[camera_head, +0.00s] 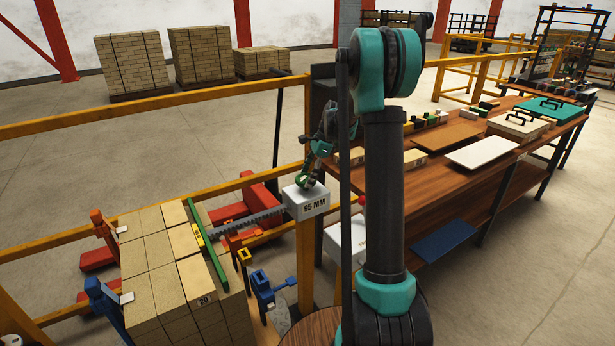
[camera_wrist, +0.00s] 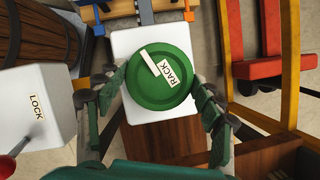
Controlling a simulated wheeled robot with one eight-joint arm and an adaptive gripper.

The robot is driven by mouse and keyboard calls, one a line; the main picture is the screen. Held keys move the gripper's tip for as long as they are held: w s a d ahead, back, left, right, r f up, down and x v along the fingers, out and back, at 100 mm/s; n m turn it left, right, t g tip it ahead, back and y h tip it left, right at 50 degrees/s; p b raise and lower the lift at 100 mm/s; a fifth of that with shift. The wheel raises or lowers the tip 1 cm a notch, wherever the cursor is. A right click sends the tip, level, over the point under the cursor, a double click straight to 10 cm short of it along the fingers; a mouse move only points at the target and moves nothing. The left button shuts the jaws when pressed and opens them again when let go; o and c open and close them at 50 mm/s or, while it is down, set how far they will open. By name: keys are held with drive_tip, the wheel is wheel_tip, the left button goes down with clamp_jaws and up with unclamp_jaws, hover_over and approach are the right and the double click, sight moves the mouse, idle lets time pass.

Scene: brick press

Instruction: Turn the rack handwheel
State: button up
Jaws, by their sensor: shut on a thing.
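The rack handwheel (camera_wrist: 161,76) is a round green wheel with a "RACK" label and a pale stripe, seen from above in the wrist view. In the head view the handwheel (camera_head: 305,182) is small and partly hidden by my gripper (camera_head: 311,172). It sits on top of a white box (camera_head: 306,206) marked "95 MM". In the wrist view my gripper (camera_wrist: 162,92) has a finger on each side of the wheel and is shut on its rim. A grey toothed rack (camera_head: 240,226) runs left from the box towards a green bar (camera_head: 208,246) beside stacked bricks.
A white box (camera_wrist: 35,120) labelled "LOCK" with a red knob (camera_wrist: 6,167) stands close at the left in the wrist view. Yellow rails (camera_head: 150,110), a brick stack (camera_head: 160,250), and a wooden bench (camera_head: 440,190) with panels surround the arm.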

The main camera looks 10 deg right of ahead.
idle(0.3)
drive_tip(key=o, duration=1.2)
drive_tip(key=shift+c, duration=0.2)
drive_tip(key=v, duration=1.2)
drive_tip(key=shift+s, duration=0.1)
drive_tip(key=s+f+n+t+h, duration=0.1)
drive_tip(key=s+f+n, duration=0.4)
drive_tip(key=s, duration=0.6)
drive_tip(key=s+a+f+n+t+h, duration=0.1)
drive_tip(key=s+f+n, duration=0.4)
drive_tip(key=s, duration=0.6)
drive_tip(key=s+f+n+t+h, duration=0.2)
drive_tip(key=s+f+n, duration=0.3)
drive_tip(key=s, duration=0.7)
drive_tip(key=n, duration=0.2)
drive_tip(key=shift+f+n+h, duration=0.25)
drive_tip(key=shift+n+h, duration=0.05)
